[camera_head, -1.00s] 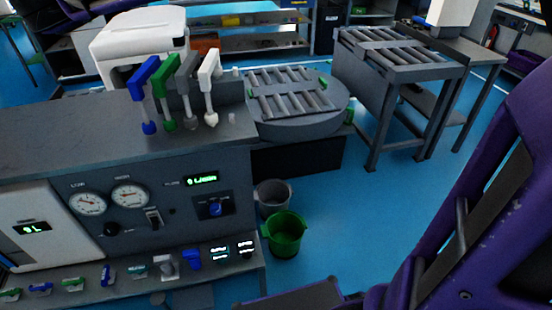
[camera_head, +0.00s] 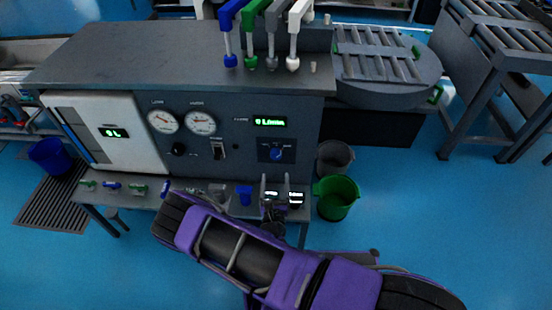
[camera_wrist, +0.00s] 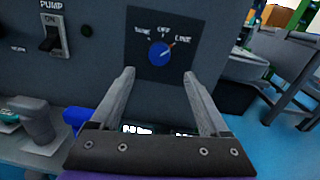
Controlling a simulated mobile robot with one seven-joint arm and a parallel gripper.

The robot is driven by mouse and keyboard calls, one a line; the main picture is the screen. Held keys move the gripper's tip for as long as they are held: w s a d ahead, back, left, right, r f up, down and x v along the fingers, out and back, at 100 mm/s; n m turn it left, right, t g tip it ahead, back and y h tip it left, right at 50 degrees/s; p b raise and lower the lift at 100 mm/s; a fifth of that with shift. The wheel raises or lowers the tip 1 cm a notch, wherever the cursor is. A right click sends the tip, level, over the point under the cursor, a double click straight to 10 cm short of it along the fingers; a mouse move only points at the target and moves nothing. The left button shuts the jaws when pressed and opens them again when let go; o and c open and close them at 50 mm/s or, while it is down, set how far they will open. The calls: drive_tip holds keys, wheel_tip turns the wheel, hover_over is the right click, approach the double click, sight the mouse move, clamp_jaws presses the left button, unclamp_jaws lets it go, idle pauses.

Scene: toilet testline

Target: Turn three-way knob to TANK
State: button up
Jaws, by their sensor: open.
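The three-way knob (camera_wrist: 160,53) is a blue dial on a dark square plate. The plate has labels at left, top and right; the top reads OFF and the right reads LINE. The knob's orange mark points up and right, toward LINE. The knob also shows in the head view (camera_head: 276,154), on the right of the grey panel. My gripper (camera_wrist: 159,75) is open and empty, its two fingers spread below and in front of the knob, apart from it. In the head view my gripper (camera_head: 275,179) is just below the knob plate.
A pump switch (camera_wrist: 51,37) is left of the knob. A shelf with small coloured valves (camera_head: 138,189) juts out below the panel (camera_head: 236,170). A green bucket (camera_head: 336,198) and a grey bucket (camera_head: 335,157) stand at right. The blue floor at right is mostly clear.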

sight(276, 158)
drive_tip(key=w+b, duration=0.1)
drive_tip(key=w, duration=0.7)
drive_tip(key=shift+w, duration=0.2)
clamp_jaws()
